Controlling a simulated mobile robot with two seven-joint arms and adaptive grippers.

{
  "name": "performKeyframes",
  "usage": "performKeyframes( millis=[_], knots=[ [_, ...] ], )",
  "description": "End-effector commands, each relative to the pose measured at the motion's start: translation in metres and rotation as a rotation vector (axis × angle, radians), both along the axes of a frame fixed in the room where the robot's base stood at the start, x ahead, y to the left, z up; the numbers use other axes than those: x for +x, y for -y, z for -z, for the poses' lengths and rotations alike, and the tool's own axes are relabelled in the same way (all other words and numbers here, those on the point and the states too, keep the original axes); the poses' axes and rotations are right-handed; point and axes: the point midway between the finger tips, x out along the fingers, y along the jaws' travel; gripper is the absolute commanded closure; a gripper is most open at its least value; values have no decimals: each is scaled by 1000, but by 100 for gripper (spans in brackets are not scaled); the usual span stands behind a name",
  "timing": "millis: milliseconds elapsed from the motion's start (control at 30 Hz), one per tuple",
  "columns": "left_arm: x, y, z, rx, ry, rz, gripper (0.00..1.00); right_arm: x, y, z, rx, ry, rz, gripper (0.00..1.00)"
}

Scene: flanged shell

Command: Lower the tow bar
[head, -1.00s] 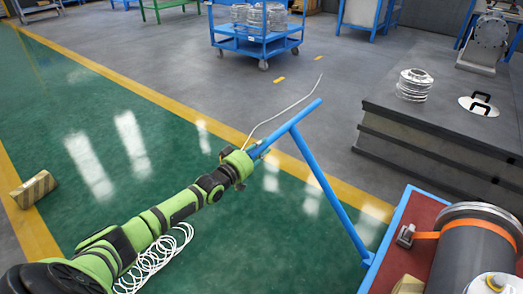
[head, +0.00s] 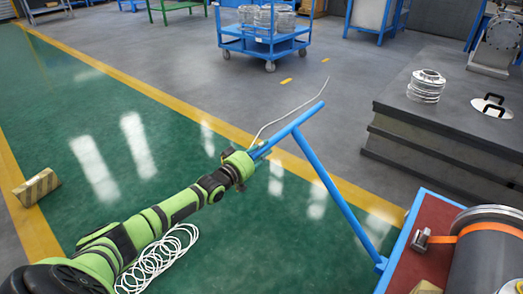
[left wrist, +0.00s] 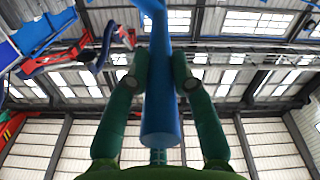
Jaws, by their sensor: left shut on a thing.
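The tow bar (head: 338,198) is a blue T-shaped bar. It rises at a tilt from the edge of a blue-framed cart with a red bed (head: 430,207) at the lower right, its crosspiece at the upper end. My left gripper (head: 261,152) is shut on the left end of the crosspiece. In the left wrist view, the green fingers of the left gripper (left wrist: 160,82) close on both sides of the blue crosspiece (left wrist: 160,118). My right gripper is not in view.
A grey cylinder with an orange strap (head: 488,245) lies on the cart. A dark platform (head: 450,140) bearing a flanged part (head: 426,84) stands at right. A blue trolley (head: 230,33) stands behind.

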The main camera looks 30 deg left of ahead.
Motion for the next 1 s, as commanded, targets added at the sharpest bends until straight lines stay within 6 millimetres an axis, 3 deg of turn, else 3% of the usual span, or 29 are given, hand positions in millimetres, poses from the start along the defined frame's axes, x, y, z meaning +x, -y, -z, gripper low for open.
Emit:
performKeyframes(
  millis=[133, 167, 200, 233, 667, 1000],
  knots=[
    [-1, 2, 5, 3, -9, 3, 100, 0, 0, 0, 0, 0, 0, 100],
    [-1, 2, 5, 3, -10, 3, 71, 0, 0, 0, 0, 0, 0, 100],
    [-1, 2, 5, 2, -10, 3, 55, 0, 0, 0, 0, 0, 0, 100],
    [-1, 2, 5, 2, -10, 3, 51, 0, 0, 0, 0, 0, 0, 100],
    [-5, 0, 2, -1, -4, 2, 51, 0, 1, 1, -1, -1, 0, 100],
    [-53, -6, 3, 0, -8, 3, 51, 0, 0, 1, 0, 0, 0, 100]
  ],
)
